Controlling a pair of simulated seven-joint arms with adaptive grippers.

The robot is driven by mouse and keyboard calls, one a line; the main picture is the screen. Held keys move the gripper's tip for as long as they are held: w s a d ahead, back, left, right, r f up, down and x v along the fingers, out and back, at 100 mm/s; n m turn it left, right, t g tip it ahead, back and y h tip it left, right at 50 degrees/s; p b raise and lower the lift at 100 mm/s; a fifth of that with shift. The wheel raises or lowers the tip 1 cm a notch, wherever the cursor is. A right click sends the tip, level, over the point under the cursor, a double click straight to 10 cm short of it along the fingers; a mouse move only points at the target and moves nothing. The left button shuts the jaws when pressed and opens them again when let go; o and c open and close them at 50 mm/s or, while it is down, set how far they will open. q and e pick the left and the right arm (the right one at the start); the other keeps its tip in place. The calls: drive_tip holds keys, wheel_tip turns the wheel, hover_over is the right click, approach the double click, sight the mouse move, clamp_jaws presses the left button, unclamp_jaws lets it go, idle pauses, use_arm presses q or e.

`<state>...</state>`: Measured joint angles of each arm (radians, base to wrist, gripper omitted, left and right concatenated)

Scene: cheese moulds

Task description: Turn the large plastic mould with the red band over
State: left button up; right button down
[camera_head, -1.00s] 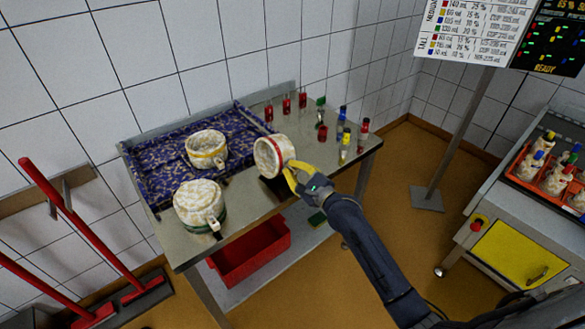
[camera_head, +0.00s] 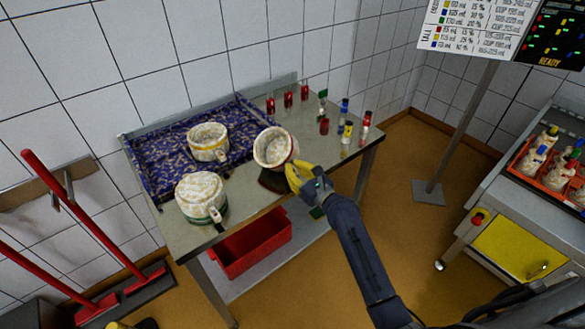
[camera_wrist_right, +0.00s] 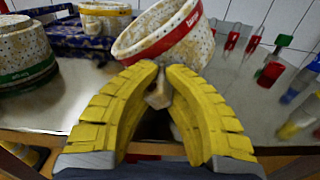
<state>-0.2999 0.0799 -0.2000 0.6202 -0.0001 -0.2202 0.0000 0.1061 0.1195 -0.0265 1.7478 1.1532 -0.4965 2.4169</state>
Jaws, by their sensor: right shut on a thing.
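The large plastic mould with the red band (camera_head: 273,146) is a white tub with brown stains, tilted with its open mouth facing up and toward the left in the head view. In the right wrist view the mould (camera_wrist_right: 190,50) shows its red band near the rim. My right gripper (camera_head: 297,174) is shut on the mould's handle, a pale lug (camera_wrist_right: 158,92) between the yellow fingers. The mould is held over the steel table, and I cannot tell whether its lower edge touches.
A yellow-banded mould (camera_head: 208,143) stands on the blue patterned mat (camera_head: 160,172). A green-banded mould (camera_head: 200,198) stands at the table's front left. A red crate (camera_head: 250,244) is below.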

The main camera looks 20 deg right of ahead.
drive_tip(key=shift+s+f, duration=0.1)
drive_tip(key=shift+f, duration=0.05)
drive_tip(key=s+r+n+y, duration=0.1)
drive_tip(key=s+r+y, duration=0.1)
drive_tip(key=s+r, duration=0.85)
drive_tip(key=w+f+h, duration=0.1)
drive_tip(key=w+f, duration=0.4)
drive_tip(key=w+f+m+h, duration=0.1)
drive_tip(key=w+f, duration=0.4)
drive_tip(key=shift+w, duration=0.35)
drive_tip(key=shift+a+r, duration=0.1)
drive_tip(key=shift+r, duration=0.05)
drive_tip(key=shift+a+r, duration=0.1)
drive_tip(key=shift+r, duration=0.25)
